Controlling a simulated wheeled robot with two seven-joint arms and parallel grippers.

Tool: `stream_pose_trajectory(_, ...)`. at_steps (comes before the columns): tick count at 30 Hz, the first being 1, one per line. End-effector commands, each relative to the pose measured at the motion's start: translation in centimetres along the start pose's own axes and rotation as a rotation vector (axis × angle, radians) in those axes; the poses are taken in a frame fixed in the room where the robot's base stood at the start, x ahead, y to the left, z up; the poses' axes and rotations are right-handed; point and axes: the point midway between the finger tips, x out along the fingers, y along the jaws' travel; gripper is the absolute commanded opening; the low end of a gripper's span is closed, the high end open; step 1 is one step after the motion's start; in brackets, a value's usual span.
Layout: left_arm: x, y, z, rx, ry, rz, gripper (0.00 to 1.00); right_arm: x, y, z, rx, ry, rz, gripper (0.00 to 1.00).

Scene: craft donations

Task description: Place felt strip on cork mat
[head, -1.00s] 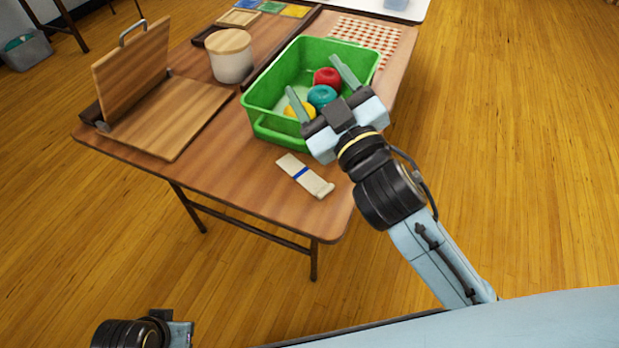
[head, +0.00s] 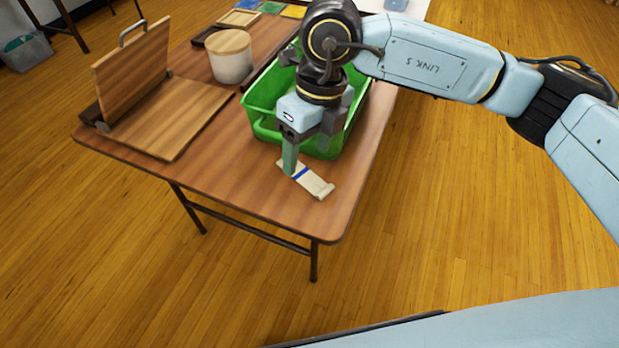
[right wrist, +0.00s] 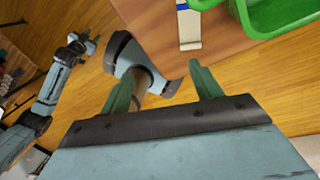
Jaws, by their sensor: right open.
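A cream strip with a blue band (head: 315,184), which looks like the felt strip, lies on the table's near right part, in front of the green tray. It also shows at the top of the right wrist view (right wrist: 189,28). My right gripper (head: 307,155) is open and points down; one finger overlaps the strip's far end in the head view. I cannot tell whether they touch. In the right wrist view nothing is between the fingers (right wrist: 163,70). My left gripper (right wrist: 86,43) appears small and far off there. A tan square (head: 239,18) at the back may be the cork mat.
The green tray (head: 258,98) stands right behind the strip, partly hidden by my right arm. A hinged wooden board (head: 178,118) and a lidded white canister (head: 231,64) stand to the left. Blue, green and yellow squares lie at the back. The front left tabletop is clear.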

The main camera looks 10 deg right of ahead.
Motion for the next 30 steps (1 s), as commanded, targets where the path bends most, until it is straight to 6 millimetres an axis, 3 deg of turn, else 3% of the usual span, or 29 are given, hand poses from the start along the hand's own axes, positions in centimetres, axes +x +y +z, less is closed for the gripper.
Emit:
stream_pose_trajectory(3, 0.5, -0.2, 0.4, 0.001, -0.003, -0.002, 0.36, -1.0, -2.8, -0.3, 0.036, 0.031, -0.127, 0.64)
stream_pose_trajectory(6, 0.4, -0.2, 0.2, -0.001, 0.001, -0.004, 0.36, -0.4, -3.8, -0.6, 0.049, 0.043, -0.163, 0.64)
stream_pose_trajectory(15, -1.6, -0.4, -2.0, -0.009, 0.019, -0.007, 0.36, 5.2, -4.6, -1.0, 0.047, 0.046, -0.162, 0.64)
stream_pose_trajectory(23, -2.6, -0.3, -2.9, -0.012, 0.027, -0.006, 0.36, 7.2, -4.9, -1.1, 0.046, 0.044, -0.161, 0.64)
stream_pose_trajectory(30, -4.3, 0.6, -4.4, -0.015, 0.042, 0.007, 0.36, 10.5, -5.4, -2.0, 0.046, 0.045, -0.16, 0.64)
